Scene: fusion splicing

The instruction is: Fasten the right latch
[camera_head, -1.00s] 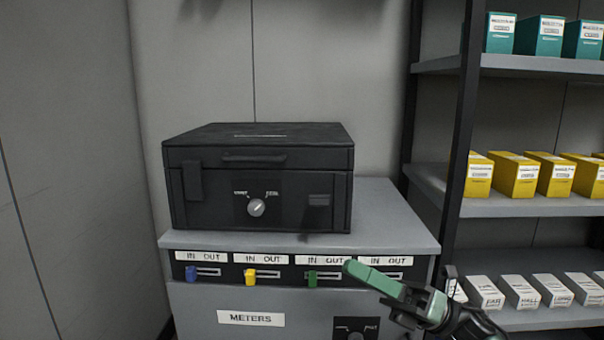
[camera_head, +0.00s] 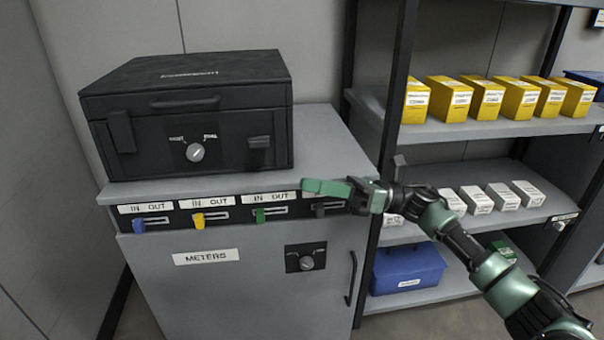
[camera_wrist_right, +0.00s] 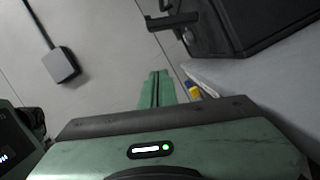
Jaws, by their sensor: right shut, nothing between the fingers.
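A black case (camera_head: 190,120) with a dial stands on the grey cabinet, its lid down. Its right latch (camera_head: 259,143) is at the front right and appears to stick out from the front face; in the wrist view a dark latch (camera_wrist_right: 172,20) juts out from the case. The left latch (camera_head: 121,131) hangs flat against the front. My right gripper (camera_head: 314,187) has its green fingers shut and empty, in front of the cabinet's right side, below and right of the right latch and apart from it. The fingers also show in the wrist view (camera_wrist_right: 157,87). My left gripper is out of view.
The grey cabinet (camera_head: 220,285) has a row of coloured sliders below its top, near my fingers. A shelf rack (camera_head: 480,135) with yellow and white boxes stands to the right. The cabinet top right of the case is clear.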

